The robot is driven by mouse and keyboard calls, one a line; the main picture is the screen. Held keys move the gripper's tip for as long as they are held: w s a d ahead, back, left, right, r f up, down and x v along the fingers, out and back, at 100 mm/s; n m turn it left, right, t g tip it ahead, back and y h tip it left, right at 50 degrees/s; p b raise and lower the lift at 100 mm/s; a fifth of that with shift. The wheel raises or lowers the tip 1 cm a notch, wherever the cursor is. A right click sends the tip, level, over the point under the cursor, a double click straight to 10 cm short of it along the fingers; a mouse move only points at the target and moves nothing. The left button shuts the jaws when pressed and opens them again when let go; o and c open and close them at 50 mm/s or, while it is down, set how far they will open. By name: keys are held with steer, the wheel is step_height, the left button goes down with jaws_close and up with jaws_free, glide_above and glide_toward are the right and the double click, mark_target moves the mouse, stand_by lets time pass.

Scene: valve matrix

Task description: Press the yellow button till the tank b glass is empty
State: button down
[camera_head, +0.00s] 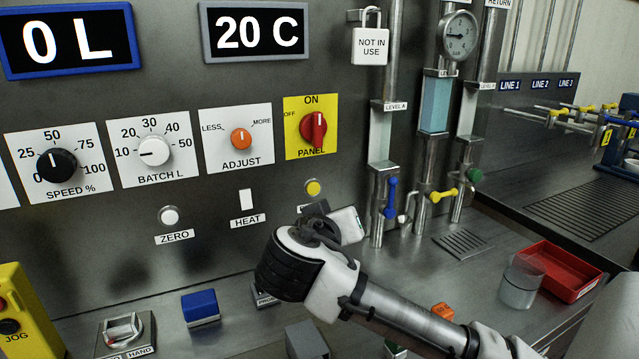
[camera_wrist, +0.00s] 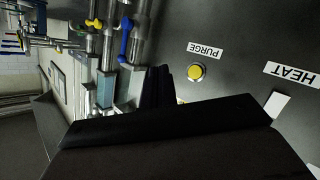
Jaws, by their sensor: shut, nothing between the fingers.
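The yellow button (camera_head: 313,187) is a round knob on the steel panel below the red PANEL switch. Its label is partly hidden by my gripper (camera_head: 317,209) in the head view. In the wrist view the yellow button (camera_wrist: 196,72) shows with the label PURGE. My shut, empty gripper (camera_wrist: 160,84) is beside it there, with a gap in the picture; depth is unclear. A glass tube (camera_head: 435,103) under the round gauge holds light blue liquid, nearly full. Its label is too small to read surely, so I cannot confirm it is tank b.
The LEVEL A tube (camera_head: 380,135) looks empty. Blue (camera_head: 391,198) and yellow (camera_head: 444,195) valve handles sit to the button's right. The red PANEL switch (camera_head: 313,130) is above it and HEAT (camera_head: 246,200) left. A glass beaker (camera_head: 520,282) and red tray (camera_head: 560,270) stand on the counter.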

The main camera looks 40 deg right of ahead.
mark_target(316, 195)
steer(key=shift+d, duration=0.35)
steer(key=shift+w, duration=0.15)
steer(key=shift+w+d+p, duration=0.1)
steer(key=shift+w+d, duration=0.25)
steer(key=shift+w, duration=1.05)
steer(key=shift+w+d+p, duration=0.1)
steer(key=shift+w+d, duration=0.2)
steer(key=shift+w, duration=1.1)
steer(key=shift+w+d+p, duration=0.1)
steer(key=shift+w+d, duration=0.25)
steer(key=shift+w, duration=1.05)
steer(key=shift+w, duration=0.1)
steer(key=shift+w+d, duration=0.1)
steer(key=shift+w, duration=0.2)
steer(key=shift+w+d+b, duration=0.1)
steer(key=shift+w+b, duration=0.3)
steer(key=shift+b, duration=0.05)
steer(key=shift+s+a+b, duration=0.2)
steer(key=shift+s+b, duration=0.15)
steer(key=shift+s, duration=0.45)
